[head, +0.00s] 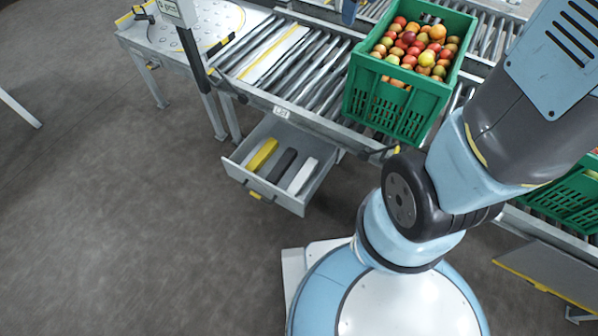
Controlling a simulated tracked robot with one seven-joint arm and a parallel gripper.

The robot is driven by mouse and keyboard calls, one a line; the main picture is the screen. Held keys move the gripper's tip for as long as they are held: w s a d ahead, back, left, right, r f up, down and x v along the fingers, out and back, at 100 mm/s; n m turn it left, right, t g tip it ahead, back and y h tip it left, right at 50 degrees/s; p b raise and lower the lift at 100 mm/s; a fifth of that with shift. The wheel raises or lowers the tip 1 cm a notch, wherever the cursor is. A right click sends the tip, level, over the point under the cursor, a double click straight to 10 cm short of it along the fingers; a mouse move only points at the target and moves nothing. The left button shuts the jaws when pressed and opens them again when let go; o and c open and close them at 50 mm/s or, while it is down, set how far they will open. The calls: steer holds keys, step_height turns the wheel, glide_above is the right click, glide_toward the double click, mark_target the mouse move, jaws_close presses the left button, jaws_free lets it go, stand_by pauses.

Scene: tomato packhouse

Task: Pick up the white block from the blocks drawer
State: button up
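The white block (302,176) lies in the open blocks drawer (236,171), on the right side of it. A dark grey block (282,166) lies to its left, and a yellow block (262,155) lies left of that. The three blocks lie roughly parallel and apart. The grey drawer is pulled out below the roller conveyor, with its inside visible from above. My arm rises at the right of the head view and leaves the frame at the top right. My gripper is not in view.
A green crate of tomatoes (403,107) stands on the roller conveyor (300,75) above and right of the drawer. Another green crate (565,203) is at the right edge. A dark post (192,50) stands left of the conveyor. The floor left of the drawer is clear.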

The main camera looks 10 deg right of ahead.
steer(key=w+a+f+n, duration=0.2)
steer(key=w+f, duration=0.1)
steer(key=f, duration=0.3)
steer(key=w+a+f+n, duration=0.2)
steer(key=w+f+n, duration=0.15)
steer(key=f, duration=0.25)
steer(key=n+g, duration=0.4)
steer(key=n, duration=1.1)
glide_toward(301, 177)
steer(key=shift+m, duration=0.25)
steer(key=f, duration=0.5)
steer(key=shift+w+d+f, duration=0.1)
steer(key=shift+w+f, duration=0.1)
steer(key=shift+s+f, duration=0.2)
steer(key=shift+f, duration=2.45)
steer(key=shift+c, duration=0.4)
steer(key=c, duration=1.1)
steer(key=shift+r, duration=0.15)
